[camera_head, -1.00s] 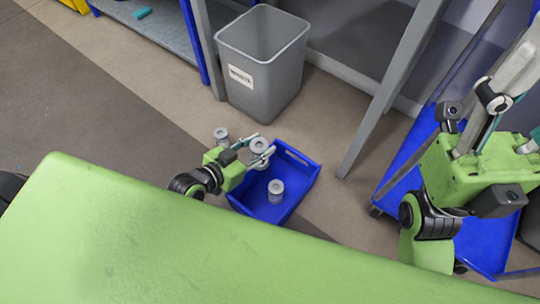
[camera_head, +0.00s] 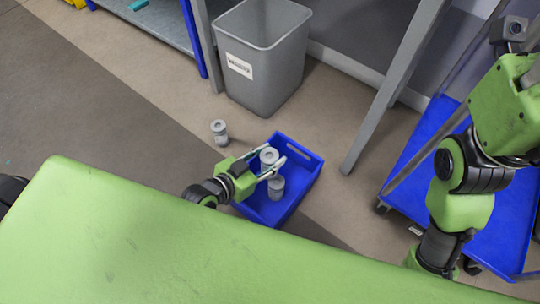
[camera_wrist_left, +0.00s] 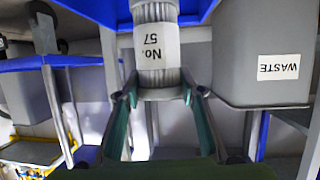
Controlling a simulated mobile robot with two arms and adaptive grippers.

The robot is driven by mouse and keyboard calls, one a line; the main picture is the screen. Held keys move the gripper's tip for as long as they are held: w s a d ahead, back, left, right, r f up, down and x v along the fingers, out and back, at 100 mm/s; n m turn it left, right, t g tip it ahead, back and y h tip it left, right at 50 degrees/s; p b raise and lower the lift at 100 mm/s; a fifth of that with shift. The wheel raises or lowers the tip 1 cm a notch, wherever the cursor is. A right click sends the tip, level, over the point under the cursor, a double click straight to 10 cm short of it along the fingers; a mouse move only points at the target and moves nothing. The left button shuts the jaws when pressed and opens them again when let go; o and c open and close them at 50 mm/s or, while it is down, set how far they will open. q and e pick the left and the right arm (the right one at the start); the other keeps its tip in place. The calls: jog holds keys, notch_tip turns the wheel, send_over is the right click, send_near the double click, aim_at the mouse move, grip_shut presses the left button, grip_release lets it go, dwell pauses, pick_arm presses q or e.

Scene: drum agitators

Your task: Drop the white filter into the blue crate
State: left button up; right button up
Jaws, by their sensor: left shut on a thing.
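My left gripper (camera_head: 268,168) is over the blue crate (camera_head: 308,166), its two fingers shut on a pale grey-white filter (camera_head: 269,155). In the left wrist view the held filter (camera_wrist_left: 158,45) is a ribbed cylinder marked "No. 57", between the fingertips. In the head view it hangs above the crate's interior, close to a second similar filter (camera_head: 276,189) standing inside the crate. I cannot tell whether the two touch. My right arm shows at the right, but its gripper is not in view.
A third similar cylinder (camera_head: 219,132) stands on the floor left of the crate. A grey waste bin (camera_head: 262,60) stands behind. A blue cart (camera_head: 500,215) is at the right, and a grey leg (camera_head: 385,95) rises behind the crate. Floor at the left is free.

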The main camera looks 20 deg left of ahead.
pick_arm(q)
jog(key=shift+f, duration=0.15)
jog(key=o, duration=1.2)
jog(key=shift+v, duration=6)
jog(key=shift+a, duration=0.1)
